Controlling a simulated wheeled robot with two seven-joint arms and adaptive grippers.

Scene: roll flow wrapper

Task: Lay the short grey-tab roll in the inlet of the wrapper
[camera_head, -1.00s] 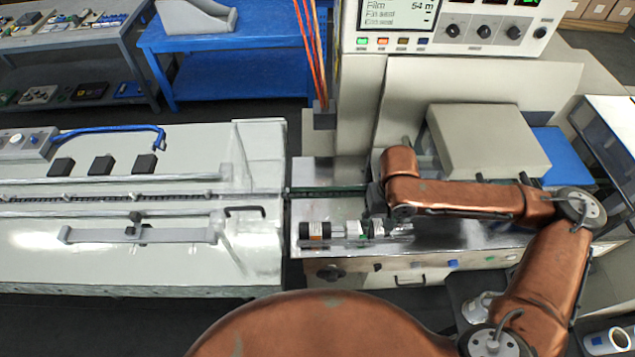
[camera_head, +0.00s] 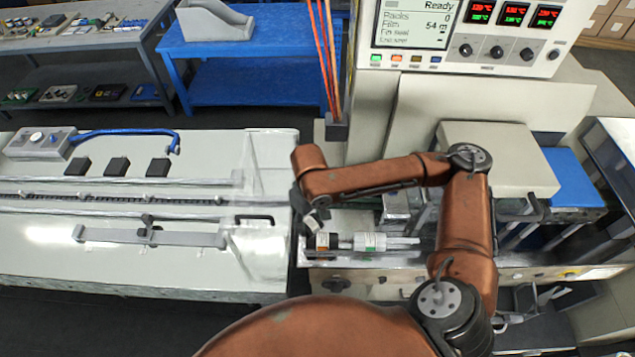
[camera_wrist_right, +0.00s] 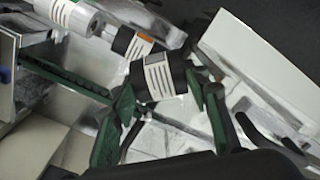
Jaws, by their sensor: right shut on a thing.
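My right gripper (camera_head: 308,214) is shut on a short dark roll with a white label (camera_wrist_right: 160,78), above the left end of the metal ledge. The roll's near side and label show between the green-padded fingers in the wrist view (camera_wrist_right: 168,95); its tab looks greyish, but is not clear. The wrapper (camera_head: 440,85) is the machine with the lit panel. Its inlet by the green rails is mostly hidden behind my right arm in the head view; a green rail (camera_wrist_right: 62,80) shows in the wrist view. My left gripper is out of view.
A dark orange-tab roll (camera_head: 325,241) and a white green-tab roll (camera_head: 370,242) lie on the ledge just below the held roll. The infeed table (camera_head: 120,260) with a chain track (camera_head: 110,198) stands left. A grey-beige box cover (camera_head: 500,160) stands right.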

